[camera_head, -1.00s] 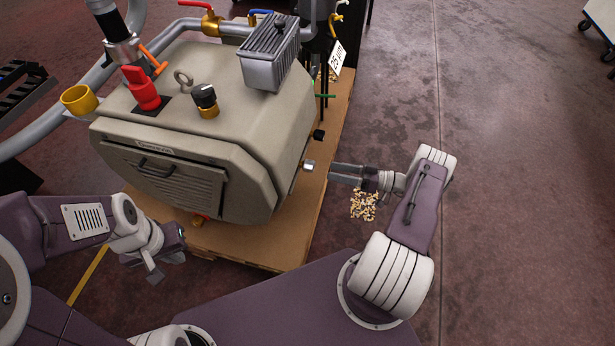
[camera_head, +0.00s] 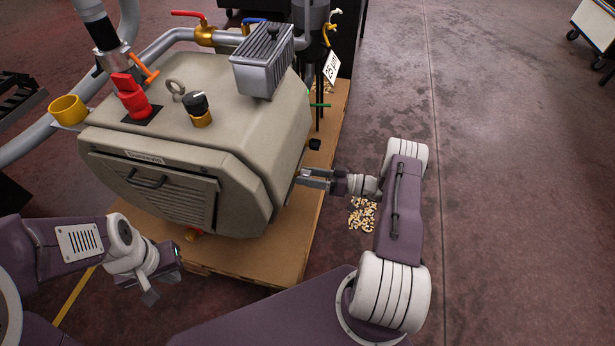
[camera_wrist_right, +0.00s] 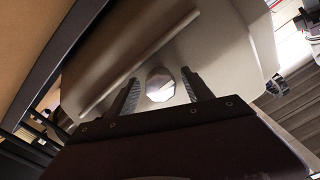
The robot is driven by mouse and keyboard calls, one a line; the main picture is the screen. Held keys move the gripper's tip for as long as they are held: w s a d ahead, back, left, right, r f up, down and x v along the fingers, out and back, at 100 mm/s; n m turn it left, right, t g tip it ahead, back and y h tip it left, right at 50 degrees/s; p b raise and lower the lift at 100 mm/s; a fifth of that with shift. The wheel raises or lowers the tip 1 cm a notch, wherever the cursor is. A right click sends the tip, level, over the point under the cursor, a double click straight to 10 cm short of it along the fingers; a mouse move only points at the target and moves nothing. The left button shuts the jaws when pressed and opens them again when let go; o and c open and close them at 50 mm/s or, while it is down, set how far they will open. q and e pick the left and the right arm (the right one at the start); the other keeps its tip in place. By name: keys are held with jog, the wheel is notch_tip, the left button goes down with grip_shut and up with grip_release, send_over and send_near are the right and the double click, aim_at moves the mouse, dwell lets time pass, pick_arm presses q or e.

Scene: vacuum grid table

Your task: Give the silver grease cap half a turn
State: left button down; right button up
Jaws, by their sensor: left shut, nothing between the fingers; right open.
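The silver grease cap (camera_wrist_right: 159,85) is a small faceted knob on the machine's side, seen in the right wrist view. My right gripper (camera_wrist_right: 160,80) is open, with one finger on each side of the cap. Whether the fingers touch it I cannot tell. In the head view my right gripper (camera_head: 303,177) reaches in from the right to the machine's lower right side, and its fingers largely hide the cap there. My left gripper (camera_head: 150,296) is shut and empty, in front of the machine at lower left, away from the cap.
The beige machine (camera_head: 200,140) stands on a cardboard-coloured base (camera_head: 250,262). A black knob (camera_head: 315,144) sticks out behind my right gripper. A patch of scattered bits (camera_head: 362,214) lies on the floor below my right arm.

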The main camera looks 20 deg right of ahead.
grip_shut()
jog(key=shift+m, duration=0.4)
